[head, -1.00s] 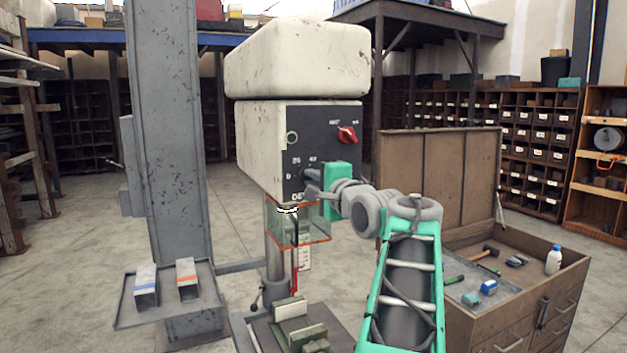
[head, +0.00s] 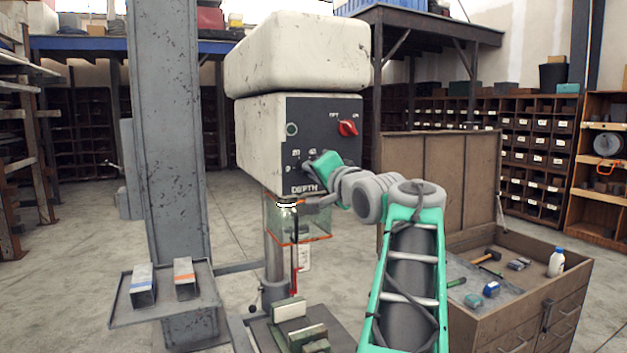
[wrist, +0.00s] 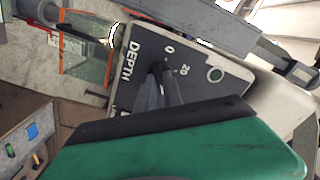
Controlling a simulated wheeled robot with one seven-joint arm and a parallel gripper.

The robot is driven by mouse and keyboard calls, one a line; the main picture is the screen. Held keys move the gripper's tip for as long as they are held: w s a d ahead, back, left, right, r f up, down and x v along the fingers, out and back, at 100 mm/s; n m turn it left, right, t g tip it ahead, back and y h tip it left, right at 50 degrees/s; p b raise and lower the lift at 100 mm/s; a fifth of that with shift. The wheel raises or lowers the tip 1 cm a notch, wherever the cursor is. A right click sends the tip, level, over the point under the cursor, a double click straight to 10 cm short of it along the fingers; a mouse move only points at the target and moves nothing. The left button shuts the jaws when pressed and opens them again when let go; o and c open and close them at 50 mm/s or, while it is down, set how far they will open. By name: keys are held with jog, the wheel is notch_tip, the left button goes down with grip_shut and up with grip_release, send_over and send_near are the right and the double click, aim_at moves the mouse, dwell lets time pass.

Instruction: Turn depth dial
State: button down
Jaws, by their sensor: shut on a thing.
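The drill press head carries a dark control panel (head: 330,115) with the word DEPTH at its lower edge. The depth dial's scale marks show in the head view, but the dial itself is mostly hidden by my gripper (head: 307,167). In the wrist view the panel (wrist: 205,62) appears rotated, with DEPTH, 0 and 20 readable. My gripper (wrist: 158,88) is shut on the depth dial at the panel face; its fingers cover most of the dial. A red switch knob (head: 347,128) sits at the panel's upper right, apart from my gripper.
A clear orange-edged guard (head: 318,224) hangs below the head. A grey column (head: 167,150) and a small tray (head: 212,294) with two metal blocks stand at left. An open tool cabinet (head: 535,300) stands at right.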

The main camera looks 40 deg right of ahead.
jog(key=shift+f+n+b, duration=0.1)
jog(key=shift+n+b, duration=3.85)
jog(key=shift+n, duration=4.45)
jog(key=c, duration=1.5)
grip_release()
jog(key=b+v, duration=0.1)
jog(key=v, duration=0.6)
jog(key=shift+s+a, duration=0.15)
jog(key=shift+s, duration=0.25)
